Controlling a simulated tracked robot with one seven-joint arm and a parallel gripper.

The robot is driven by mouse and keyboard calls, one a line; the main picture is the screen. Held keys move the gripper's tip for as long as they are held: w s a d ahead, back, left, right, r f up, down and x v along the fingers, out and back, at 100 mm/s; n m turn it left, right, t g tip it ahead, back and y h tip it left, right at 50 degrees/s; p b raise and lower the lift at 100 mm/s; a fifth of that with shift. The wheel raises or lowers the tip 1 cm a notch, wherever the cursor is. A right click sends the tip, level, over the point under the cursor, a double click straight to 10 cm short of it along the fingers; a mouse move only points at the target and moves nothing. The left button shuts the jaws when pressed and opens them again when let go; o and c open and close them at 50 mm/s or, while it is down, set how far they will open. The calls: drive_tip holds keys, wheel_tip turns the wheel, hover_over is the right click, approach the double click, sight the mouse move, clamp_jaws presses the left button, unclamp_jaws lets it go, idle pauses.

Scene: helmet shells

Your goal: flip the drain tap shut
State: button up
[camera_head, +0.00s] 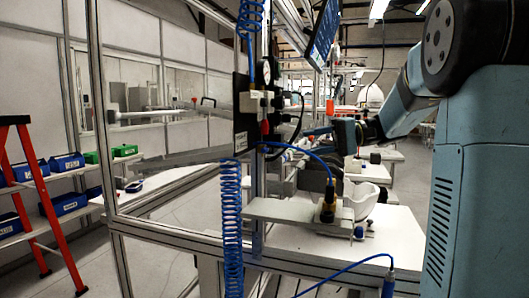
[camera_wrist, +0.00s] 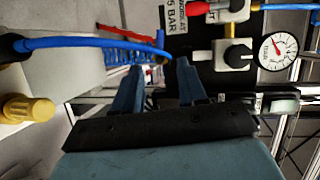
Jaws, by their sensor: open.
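My gripper (camera_wrist: 159,66) is open in the wrist view, its two blue fingers pointing toward a black panel (camera_wrist: 184,38). The end of a blue hose (camera_wrist: 90,43) shows at or behind the gap between the fingertips; I cannot tell whether they touch it. A red lever (camera_wrist: 198,8) is at the top edge, beside a brass-coloured fitting. I cannot tell for certain which part is the drain tap. In the head view my gripper (camera_head: 312,132) is right of the panel (camera_head: 241,122), and a small red part (camera_head: 264,127) shows on the unit there.
A pressure gauge (camera_wrist: 277,50) and a black knob (camera_wrist: 238,55) are right of the fingers. A yellow fitting (camera_wrist: 27,108) is at the left. A coiled blue hose (camera_head: 231,210) hangs by the frame post. A white helmet shell (camera_head: 361,199) stands on the bench (camera_head: 395,235).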

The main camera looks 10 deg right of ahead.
sight(268, 150)
drive_tip(key=shift+m+g, duration=0.3)
drive_tip(key=shift+m, duration=0.6)
drive_tip(key=a, duration=0.4)
drive_tip(key=a+f, duration=0.1)
drive_tip(key=a, duration=0.4)
drive_tip(key=w+a+f, duration=0.1)
drive_tip(key=a, duration=0.3)
drive_tip(key=shift+a+f, duration=0.15)
drive_tip(key=shift+f, duration=0.05)
drive_tip(key=shift+c, duration=0.3)
clamp_jaws()
